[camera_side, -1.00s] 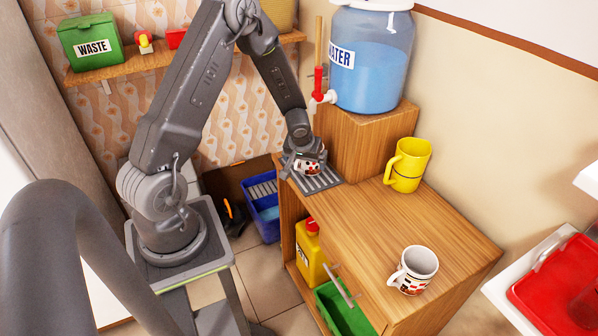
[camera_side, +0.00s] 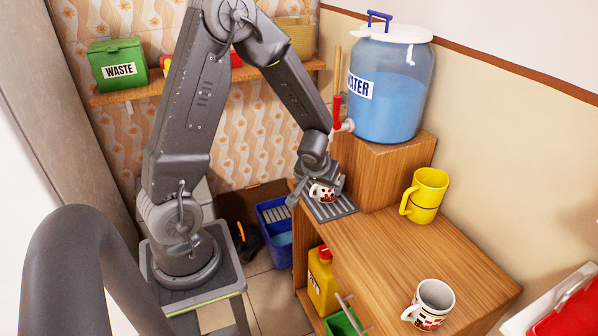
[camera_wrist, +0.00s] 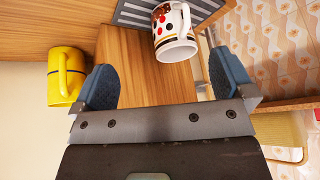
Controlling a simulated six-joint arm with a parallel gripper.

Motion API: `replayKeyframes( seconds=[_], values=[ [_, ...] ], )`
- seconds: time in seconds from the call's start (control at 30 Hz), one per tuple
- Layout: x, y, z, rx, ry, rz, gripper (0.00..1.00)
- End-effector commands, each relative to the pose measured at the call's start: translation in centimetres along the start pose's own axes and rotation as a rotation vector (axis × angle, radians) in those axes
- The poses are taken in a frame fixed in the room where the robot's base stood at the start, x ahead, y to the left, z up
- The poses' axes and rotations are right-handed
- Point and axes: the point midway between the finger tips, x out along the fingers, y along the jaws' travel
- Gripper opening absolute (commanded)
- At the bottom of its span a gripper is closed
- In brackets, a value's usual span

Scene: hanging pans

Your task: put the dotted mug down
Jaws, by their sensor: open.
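The dotted mug (camera_side: 322,193), white with red and black dots, is at the dark slatted drip tray (camera_side: 331,212) below the water jar's tap.
The water jar (camera_side: 391,92) stands on a wooden block (camera_side: 388,176) beside the tray. A blue crate (camera_side: 274,232) is below.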

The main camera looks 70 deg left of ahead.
Motion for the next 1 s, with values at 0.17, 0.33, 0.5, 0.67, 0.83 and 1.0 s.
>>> replayKeyframes(
  seconds=[0.17, 0.33, 0.5, 0.67, 0.83, 1.0],
  values=[
    [-9.2, 0.9, -1.1, 0.103, 0.067, -0.009, 1.0],
    [-16.9, 1.4, 0.9, 0.221, 0.055, 0.046, 1.0],
    [-23.6, 1.8, 4.5, 0.374, 0.023, 0.181, 1.0],
    [-27.8, 2.0, 7.8, 0.512, 0.012, 0.32, 1.0],
    [-29.7, 2.0, 9.4, 0.589, 0.012, 0.399, 1.0],
    [-29.9, 2.1, 9.6, 0.6, 0.011, 0.409, 1.0]
  ],
)
